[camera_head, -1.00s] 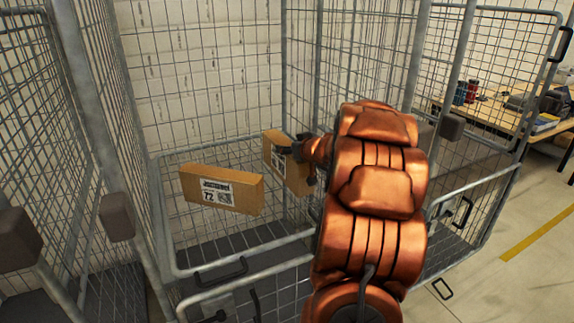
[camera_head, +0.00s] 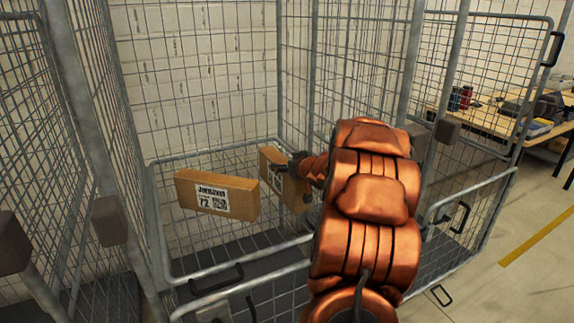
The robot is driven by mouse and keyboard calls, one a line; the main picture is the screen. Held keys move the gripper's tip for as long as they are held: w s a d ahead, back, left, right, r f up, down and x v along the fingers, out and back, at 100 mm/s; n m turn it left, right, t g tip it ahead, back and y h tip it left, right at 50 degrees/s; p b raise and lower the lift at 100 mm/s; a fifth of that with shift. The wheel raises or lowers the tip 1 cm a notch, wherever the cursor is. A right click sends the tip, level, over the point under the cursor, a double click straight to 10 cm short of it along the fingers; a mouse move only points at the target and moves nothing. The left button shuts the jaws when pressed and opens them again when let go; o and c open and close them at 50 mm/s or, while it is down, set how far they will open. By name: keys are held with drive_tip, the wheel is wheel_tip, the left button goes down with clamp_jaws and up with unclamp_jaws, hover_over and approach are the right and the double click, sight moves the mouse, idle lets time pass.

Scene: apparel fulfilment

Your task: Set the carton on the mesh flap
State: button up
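A brown carton (camera_head: 284,184) with a white label, partly hidden by my arm, is at my gripper (camera_head: 297,166) inside the wire cage. The gripper's dark fingers are at the carton's upper right edge and appear closed on it, though my wrist hides much of the grip. The mesh flap (camera_head: 240,258) shows as a tube-framed mesh panel low in the cage. A second brown carton (camera_head: 188,190), its label reading 72, stands to the left over the mesh. I cannot tell whether the held carton touches the flap.
Tall mesh walls and grey posts (camera_head: 77,107) enclose the space on the left and back. A black handle (camera_head: 215,278) is at the front rail. A workbench (camera_head: 490,118) with tools stands at the right, past another cage section.

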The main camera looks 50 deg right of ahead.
drive_tip(key=shift+o, duration=1)
drive_tip(key=shift+r, duration=0.15)
drive_tip(key=p+v, duration=0.1)
drive_tip(key=v, duration=0.9)
drive_tip(key=shift+s+r, duration=0.1)
drive_tip(key=shift+s, duration=0.2)
drive_tip(key=shift+s+a+r, duration=0.1)
drive_tip(key=shift+s+a, duration=0.15)
drive_tip(key=shift+s, duration=0.35)
